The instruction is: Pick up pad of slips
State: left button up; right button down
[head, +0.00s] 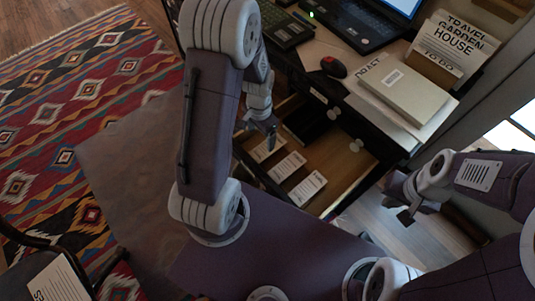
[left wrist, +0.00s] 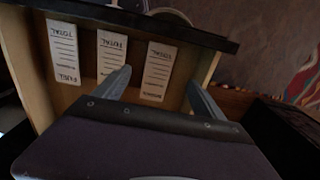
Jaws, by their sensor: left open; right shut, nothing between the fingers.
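Three white pads of slips lie in a row in an open wooden drawer (head: 345,170): the left pad (head: 267,147), the middle pad (head: 287,167) and the right pad (head: 307,189). In the left wrist view they show as printed white strips (left wrist: 64,53), (left wrist: 111,50) and (left wrist: 158,68), with "TOTAL" legible. My left gripper (head: 271,138) is over the drawer near the left pad. In the left wrist view its open fingers (left wrist: 158,78) frame the rightmost strip, with nothing held. My right gripper (head: 402,205) is shut and empty, right of the drawer.
A dark flat item (head: 310,122) lies deeper in the drawer. Above, the desk holds a laptop (head: 355,22), a red and black mouse (head: 333,67), a book stack (head: 403,88) and upright cards (head: 447,48). A chair (head: 50,275) stands at lower left by the patterned rug (head: 75,95).

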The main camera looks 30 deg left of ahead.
aim_at(264, 150)
pick_arm(q)
notch_tip(264, 150, down, 4)
jog(key=shift+r+b, duration=0.2)
jog(key=shift+b, duration=0.7)
jog(key=f, duration=0.1)
jog(key=f+b, duration=0.1)
jog(key=f, duration=0.1)
jog(key=f+b, duration=0.1)
jog(key=f, duration=0.1)
jog(key=shift+w+d+f, duration=0.15)
jog(key=shift+w+d, duration=0.1)
jog(key=shift+w, duration=0.15)
